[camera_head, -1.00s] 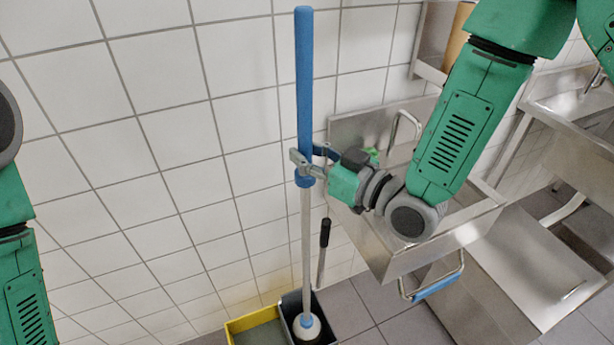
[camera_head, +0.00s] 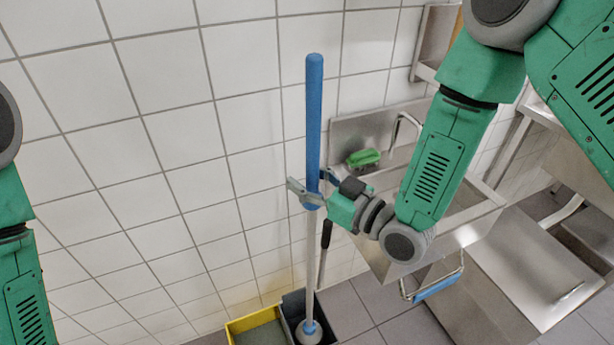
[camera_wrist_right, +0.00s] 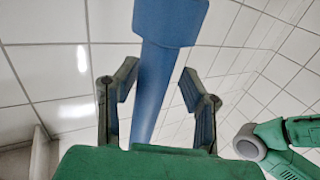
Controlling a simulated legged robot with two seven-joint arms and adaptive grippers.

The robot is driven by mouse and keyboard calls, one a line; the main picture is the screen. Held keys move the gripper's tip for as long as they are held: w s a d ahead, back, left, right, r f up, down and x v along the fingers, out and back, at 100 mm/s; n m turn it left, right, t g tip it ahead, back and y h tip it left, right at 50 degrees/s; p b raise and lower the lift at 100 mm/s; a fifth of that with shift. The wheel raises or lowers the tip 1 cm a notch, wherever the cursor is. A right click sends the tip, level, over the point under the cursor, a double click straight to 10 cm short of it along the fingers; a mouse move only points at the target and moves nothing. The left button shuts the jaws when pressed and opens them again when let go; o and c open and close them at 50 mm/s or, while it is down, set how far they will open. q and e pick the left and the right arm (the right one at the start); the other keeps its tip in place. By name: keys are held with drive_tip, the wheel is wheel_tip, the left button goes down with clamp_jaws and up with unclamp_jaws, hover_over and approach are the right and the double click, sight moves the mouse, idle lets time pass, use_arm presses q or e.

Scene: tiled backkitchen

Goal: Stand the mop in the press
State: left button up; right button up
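The mop (camera_head: 314,120) stands nearly upright, with a thick blue grip, a pale pole and a whitish head (camera_head: 309,333) with a blue collar. My right gripper (camera_head: 314,190) is shut on the lower part of the blue grip; in the right wrist view, its fingers flank the blue handle (camera_wrist_right: 155,85). The press seems to be the dark box (camera_head: 293,304) with a black-topped lever (camera_head: 326,234), beside a yellow bucket (camera_head: 236,328). The mop head overlaps the dark box; its depth inside is unclear, and the frame cuts the bottom. My left gripper is out of view.
A steel sink (camera_head: 455,232) with a green brush (camera_head: 363,158) stands against the tiled wall, right of the mop. A steel cabinet (camera_head: 530,265) stands further right. The wall (camera_head: 180,130) is close behind the mop; its left side is bare.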

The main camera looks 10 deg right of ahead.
drive_tip(key=shift+a, duration=0.15)
drive_tip(key=shift+b+v, duration=1.35)
drive_tip(key=shift+v, duration=4.75)
drive_tip(key=s+d+f+m+g+h, duration=0.2)
drive_tip(key=s+f+g+h, duration=0.1)
drive_tip(key=f, duration=0.6)
drive_tip(key=s+d+f+m+g+h, duration=0.1)
drive_tip(key=s+d+f+g+h, duration=0.25)
drive_tip(key=f, duration=0.55)
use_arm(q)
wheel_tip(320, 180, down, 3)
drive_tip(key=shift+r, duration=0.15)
use_arm(e)
drive_tip(key=s+d+f+m+g+h, duration=0.2)
drive_tip(key=s+f+g, duration=0.1)
drive_tip(key=s, duration=0.4)
drive_tip(key=s+d+f+m+g+h, duration=0.2)
drive_tip(key=s+d+f+g+h, duration=0.1)
drive_tip(key=s, duration=0.4)
drive_tip(key=shift+s+f+g, duration=0.35)
drive_tip(key=shift+f+g, duration=0.1)
drive_tip(key=shift+f, duration=0.5)
drive_tip(key=shift+d, duration=0.1)
